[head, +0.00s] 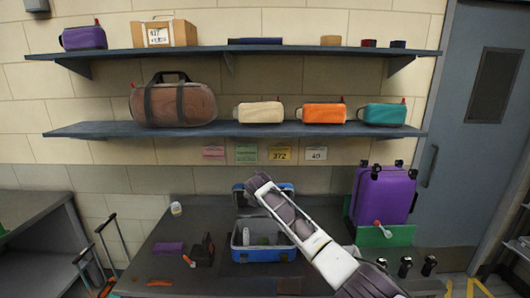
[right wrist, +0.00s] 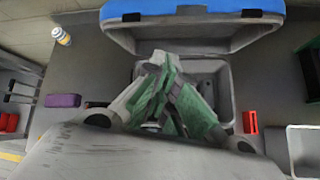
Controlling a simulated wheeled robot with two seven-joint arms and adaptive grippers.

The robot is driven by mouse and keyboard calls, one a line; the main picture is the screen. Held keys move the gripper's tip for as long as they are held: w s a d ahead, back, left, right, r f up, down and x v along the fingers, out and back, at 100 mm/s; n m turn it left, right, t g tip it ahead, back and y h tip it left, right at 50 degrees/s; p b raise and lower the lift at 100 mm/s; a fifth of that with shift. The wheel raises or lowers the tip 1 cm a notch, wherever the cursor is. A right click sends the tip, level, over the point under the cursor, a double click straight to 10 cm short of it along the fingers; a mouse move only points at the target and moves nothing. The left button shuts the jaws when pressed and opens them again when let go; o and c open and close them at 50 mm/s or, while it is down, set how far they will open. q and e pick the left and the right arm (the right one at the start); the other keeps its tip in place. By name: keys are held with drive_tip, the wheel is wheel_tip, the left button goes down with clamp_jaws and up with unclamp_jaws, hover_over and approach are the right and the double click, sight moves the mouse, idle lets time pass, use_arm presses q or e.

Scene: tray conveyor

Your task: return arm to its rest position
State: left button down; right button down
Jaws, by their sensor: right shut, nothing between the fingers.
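My right arm comes in from the bottom right in the head view and reaches over an open blue case (head: 238,254). My right gripper (right wrist: 165,100) shows in the right wrist view. Its green-padded fingers are shut and empty, above the open case, whose raised blue lid (right wrist: 195,10) is at the top. In the head view the arm covers part of the case, and I cannot make out the fingertips clearly. A white item (head: 246,237) is inside the case. My left gripper is not in view.
Bags line the lower shelf (head: 90,130). Tabletop between bottle and case is clear.

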drive_tip(key=s+d+f+m+g+y, duration=0.1)
drive_tip(key=s+d+f+m+g, duration=0.15)
drive_tip(key=s+f+m, duration=0.7)
drive_tip(key=s+d+f+m+g, duration=0.1)
drive_tip(key=s+d+f+m, duration=0.4)
drive_tip(key=s+f, duration=0.7)
drive_tip(key=s+d+r+m+g+h, duration=0.1)
drive_tip(key=s+d+m, duration=0.45)
drive_tip(key=s, duration=0.55)
drive_tip(key=s+d+m+g, duration=0.1)
drive_tip(key=s+d+m, duration=0.5)
drive_tip(key=s, duration=0.4)
drive_tip(key=s+d+r+m+g+h, duration=0.1)
drive_tip(key=s+d+m, duration=0.4)
drive_tip(key=s+d, duration=0.45)
drive_tip(key=s+a+f, duration=0.1)
drive_tip(key=s+f, duration=0.1)
drive_tip(key=f, duration=1.5)
drive_tip(key=s+a+f, duration=0.1)
drive_tip(key=f, duration=1.5)
drive_tip(key=s+d+f+g, duration=0.1)
drive_tip(key=s+d+f, duration=0.1)
drive_tip(key=s+f, duration=0.8)
drive_tip(key=s+d+f+g+b, duration=0.1)
drive_tip(key=s+d+f, duration=0.1)
drive_tip(key=s+f, duration=0.9)
drive_tip(key=shift+s+f+n+b, duration=0.3)
drive_tip(key=shift+s, duration=0.75)
